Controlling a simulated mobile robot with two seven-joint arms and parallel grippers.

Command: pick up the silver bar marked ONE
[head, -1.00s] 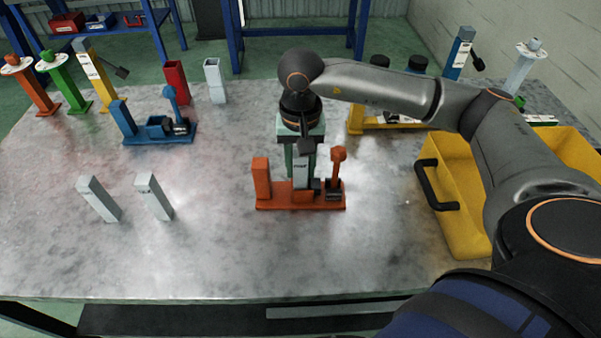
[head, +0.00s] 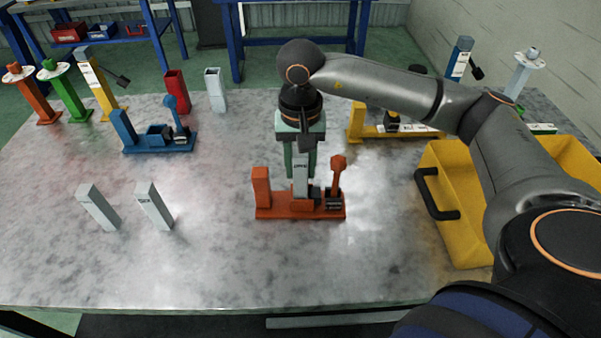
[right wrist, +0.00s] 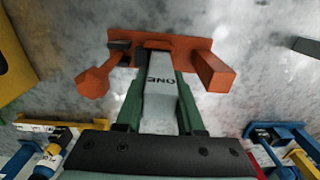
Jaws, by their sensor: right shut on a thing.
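The silver bar marked ONE (head: 301,178) stands upright at the middle of the orange fixture (head: 275,211). In the right wrist view the lettering ONE (right wrist: 159,80) reads upside down on the bar. My right gripper (head: 301,160) comes from above, with its green fingers on both sides of the bar and shut on it. The fingers also show in the right wrist view (right wrist: 158,105). The bar's lower end is at the fixture; I cannot tell whether it is clear of its socket. My left gripper is not in view.
Two other silver bars (head: 98,207) (head: 153,205) stand on the left of the table. A blue fixture (head: 160,146) is behind them, and a yellow fixture (head: 365,133) is at the back right. A yellow crate (head: 465,235) stands at the right. The front middle is clear.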

